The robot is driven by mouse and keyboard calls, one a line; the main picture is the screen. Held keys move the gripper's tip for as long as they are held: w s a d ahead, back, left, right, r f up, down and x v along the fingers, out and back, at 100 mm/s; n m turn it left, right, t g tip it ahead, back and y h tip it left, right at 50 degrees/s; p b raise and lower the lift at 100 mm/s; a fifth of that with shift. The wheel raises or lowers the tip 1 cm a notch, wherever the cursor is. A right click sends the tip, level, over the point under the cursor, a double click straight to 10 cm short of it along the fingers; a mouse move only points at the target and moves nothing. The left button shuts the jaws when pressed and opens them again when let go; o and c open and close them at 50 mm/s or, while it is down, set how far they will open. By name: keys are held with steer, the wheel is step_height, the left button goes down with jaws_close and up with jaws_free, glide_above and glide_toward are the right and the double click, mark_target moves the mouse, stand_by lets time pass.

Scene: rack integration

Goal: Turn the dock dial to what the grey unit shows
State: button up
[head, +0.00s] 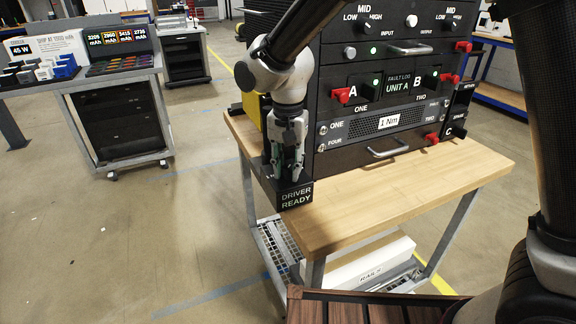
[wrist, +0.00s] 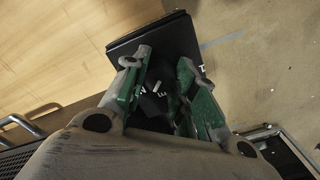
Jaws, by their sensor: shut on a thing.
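The dock (head: 296,197) is a black box at the left front corner of the bench, labelled DRIVER READY. It also shows in the wrist view (wrist: 170,38). My gripper (head: 286,172) points down over the dock. In the wrist view its green-padded fingers (wrist: 164,92) are closed around the dark dock dial (wrist: 155,88), which has white marks; its setting is not readable. A grey unit (head: 350,131) with a vented front sits in the rack, and a white label on it reads 1 Nm (head: 388,121).
The rack (head: 320,90) with knobs, red levers and handles stands just right of my gripper. The wooden bench top (head: 400,190) is bare in front of it. A second table (head: 110,68) with batteries stands at the far left. Open floor lies between.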

steer(key=n, duration=2.1)
stand_by(0.5)
steer(key=o, duration=1.1)
steer(key=shift+c, duration=0.2)
